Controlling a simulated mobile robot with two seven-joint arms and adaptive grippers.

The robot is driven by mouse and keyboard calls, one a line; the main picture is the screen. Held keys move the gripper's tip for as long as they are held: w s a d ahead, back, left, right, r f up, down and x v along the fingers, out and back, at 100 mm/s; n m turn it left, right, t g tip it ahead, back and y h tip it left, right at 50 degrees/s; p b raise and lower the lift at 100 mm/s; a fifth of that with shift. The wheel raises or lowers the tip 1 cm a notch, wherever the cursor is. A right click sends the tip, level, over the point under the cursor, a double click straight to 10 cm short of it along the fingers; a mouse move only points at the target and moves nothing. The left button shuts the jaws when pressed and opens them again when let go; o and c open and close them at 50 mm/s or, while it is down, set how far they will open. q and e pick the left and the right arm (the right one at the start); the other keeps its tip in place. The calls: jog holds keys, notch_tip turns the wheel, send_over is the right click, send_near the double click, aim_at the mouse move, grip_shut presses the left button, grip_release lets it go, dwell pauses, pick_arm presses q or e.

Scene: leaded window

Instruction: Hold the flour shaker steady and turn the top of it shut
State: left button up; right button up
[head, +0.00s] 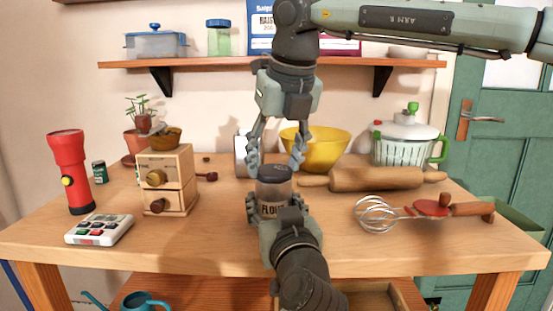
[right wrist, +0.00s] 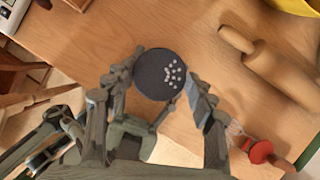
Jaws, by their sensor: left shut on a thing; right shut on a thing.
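In the right wrist view the dark top (right wrist: 158,76) shows a cluster of pale holes on one side, between the fingers of the right gripper (right wrist: 162,84).
A rolling pin (head: 375,179), a whisk (head: 378,214) and a yellow bowl (head: 325,148) lie right of and behind the shaker. A small wooden drawer box (head: 166,181), a red torch (head: 69,170) and a calculator-like device (head: 99,229) stand left. Bare table lies between box and shaker.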

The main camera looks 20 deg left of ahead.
jog(key=m+h, duration=0.1)
jog(key=m, duration=0.2)
jog(key=shift+a+r+m+t, duration=0.1)
jog(key=shift+a+m+t, duration=0.05)
jog(key=shift+m+t, duration=0.25)
jog(key=shift+a+m+h, duration=0.1)
jog(key=shift+m+h, duration=0.6)
jog(key=shift+m, duration=1)
jog(key=o, duration=1.2)
jog(key=shift+s, duration=0.1)
jog(key=shift+c, duration=0.2)
jog(key=v, duration=1.2)
jog(key=shift+s, duration=0.15)
jog(key=shift+a, duration=0.1)
pick_arm(q)
jog(key=o, duration=1.4)
